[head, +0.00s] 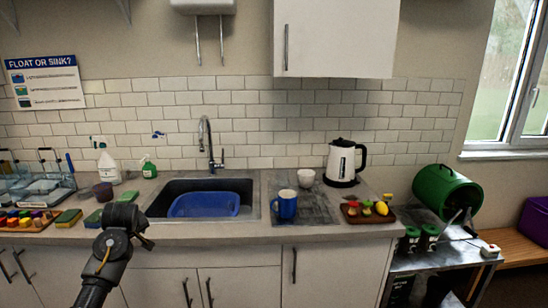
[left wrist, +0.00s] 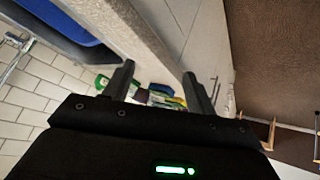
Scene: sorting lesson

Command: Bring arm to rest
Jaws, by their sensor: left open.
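My left arm comes in from the lower left in the head view, with its dark gripper (head: 146,240) in front of the counter's front edge, left of the sink. In the left wrist view the two fingers of the left gripper (left wrist: 158,80) stand apart with nothing held between them. Beyond them, blurred coloured items and a green-and-white bottle show along the counter. My right gripper is in neither view.
The counter holds a sink with a blue basin (head: 205,205), a blue mug (head: 285,205), a white kettle (head: 342,162) and a wooden tray of food pieces (head: 355,217). Sponges (head: 68,218) lie at the left. A green drum (head: 440,192) stands at the right. Floor space lies before the cabinets.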

